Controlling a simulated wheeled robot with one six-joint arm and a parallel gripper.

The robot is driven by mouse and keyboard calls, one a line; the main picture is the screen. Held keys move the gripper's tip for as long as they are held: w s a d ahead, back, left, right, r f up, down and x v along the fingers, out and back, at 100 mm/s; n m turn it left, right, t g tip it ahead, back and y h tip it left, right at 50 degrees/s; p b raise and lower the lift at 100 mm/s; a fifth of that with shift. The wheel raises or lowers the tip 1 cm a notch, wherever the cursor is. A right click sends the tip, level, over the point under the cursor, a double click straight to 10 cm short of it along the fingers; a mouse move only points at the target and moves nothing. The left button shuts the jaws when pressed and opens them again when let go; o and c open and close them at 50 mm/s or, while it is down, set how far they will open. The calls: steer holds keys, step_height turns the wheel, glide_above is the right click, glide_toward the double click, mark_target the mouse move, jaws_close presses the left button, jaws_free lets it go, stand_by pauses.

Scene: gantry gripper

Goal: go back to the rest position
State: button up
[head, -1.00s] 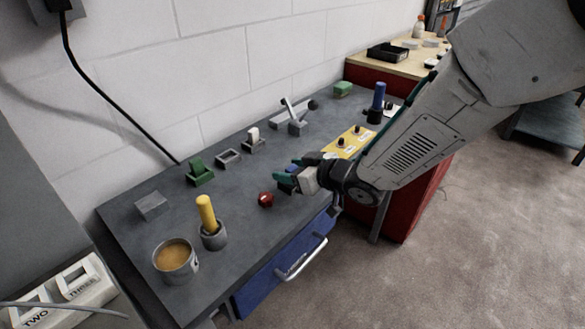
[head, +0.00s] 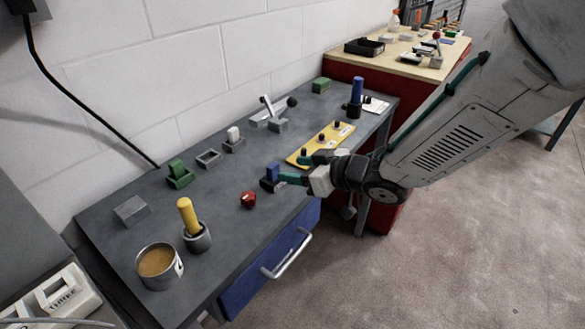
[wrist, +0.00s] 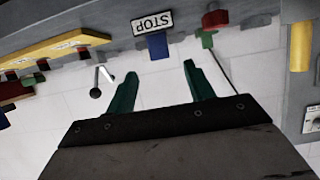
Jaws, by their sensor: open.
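My gripper (head: 290,168) is over the front edge of the grey table, at its right part, with teal fingers apart and nothing between them. In the head view, its left tip overlaps a blue block on a dark base (head: 272,171); I cannot tell whether they touch. In the wrist view, the open fingers (wrist: 160,72) show with clear space between them. A blue block under a STOP label (wrist: 157,46) lies beyond the tips there, apart from them.
The grey table (head: 222,205) holds a red knob (head: 248,200), a yellow panel (head: 305,158), a yellow handle (head: 187,215), a pot (head: 160,282) and a blue post (head: 356,92). A white block wall stands behind. Open floor (head: 450,260) lies at the right.

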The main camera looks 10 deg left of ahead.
stand_by(0.3)
steer(key=w+d+r+m+t+h, duration=0.2)
steer(key=d+r+m+h, duration=0.15)
steer(key=d, duration=0.65)
steer(key=w+d+r+m+t+h, duration=0.25)
steer(key=d+h, duration=0.25)
steer(key=d, duration=0.4)
steer(key=s+d+r+m+g+h, duration=0.1)
steer(key=s+d+r+h, duration=0.1)
steer(key=d, duration=0.3)
steer(key=s+d+r+m+h, duration=0.1)
steer(key=s+d+m, duration=0.1)
steer(key=d, duration=0.3)
steer(key=s+d+r+m+g, duration=0.1)
steer(key=s+d+m+g, duration=0.1)
steer(key=s, duration=1)
steer(key=s+d+r+m+g, duration=0.1)
steer(key=s+d+g, duration=0.4)
steer(key=s, duration=0.7)
steer(key=shift+d+r+m+h, duration=0.15)
steer(key=shift+d+m+h, duration=0.45)
steer(key=shift+d, duration=0.55)
steer(key=shift+a, duration=0.1)
